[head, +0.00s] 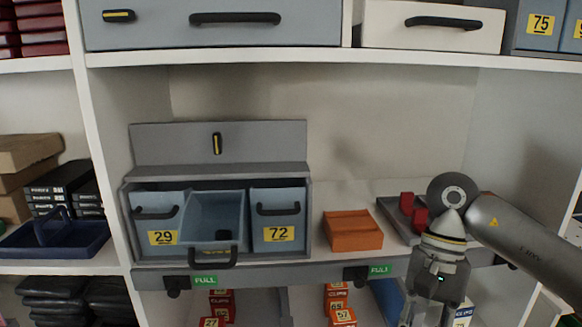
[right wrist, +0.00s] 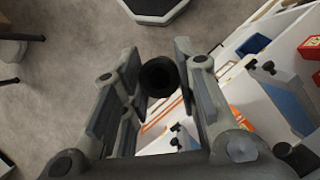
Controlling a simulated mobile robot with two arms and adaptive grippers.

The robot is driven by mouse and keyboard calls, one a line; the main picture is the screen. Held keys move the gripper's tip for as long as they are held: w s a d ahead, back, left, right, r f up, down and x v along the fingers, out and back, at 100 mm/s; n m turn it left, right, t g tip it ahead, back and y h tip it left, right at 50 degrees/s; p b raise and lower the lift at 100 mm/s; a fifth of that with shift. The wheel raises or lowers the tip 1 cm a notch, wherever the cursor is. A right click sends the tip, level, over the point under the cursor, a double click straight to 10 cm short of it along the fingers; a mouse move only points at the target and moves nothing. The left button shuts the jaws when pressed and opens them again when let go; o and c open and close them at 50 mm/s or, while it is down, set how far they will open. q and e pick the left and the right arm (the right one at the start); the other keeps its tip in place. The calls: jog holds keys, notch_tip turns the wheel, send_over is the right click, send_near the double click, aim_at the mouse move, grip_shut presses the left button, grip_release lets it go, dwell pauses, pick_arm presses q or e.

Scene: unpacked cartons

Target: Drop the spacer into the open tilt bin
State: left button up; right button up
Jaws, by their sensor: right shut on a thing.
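A grey-blue tilt bin (head: 214,208) hangs tipped open in the middle of the bin cabinet in the head view, between the shut bins marked 29 (head: 160,222) and 72 (head: 278,222). In the head view my right arm hangs down at the right, in front of the shelf, well to the right of the open bin; the fingertips are not clear there. My left gripper is not in view.
An orange box (head: 352,231) stands on the shelf right of the cabinet. A grey tray (head: 393,213) with red blocks is beside it, partly behind my arm. Green FULL labels (head: 205,281) mark the shelf edge. A blue tray (head: 55,236) sits at the left.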

jog(key=s+f+n, duration=0.1)
jog(key=n, duration=0.1)
jog(key=n+h, duration=0.1)
jog(key=s+f+n+h, duration=0.1)
jog(key=n, duration=0.1)
jog(key=shift+s+a+f+n+g, duration=0.2)
jog(key=shift+s+f+n+g, duration=0.1)
jog(key=shift+s, duration=0.05)
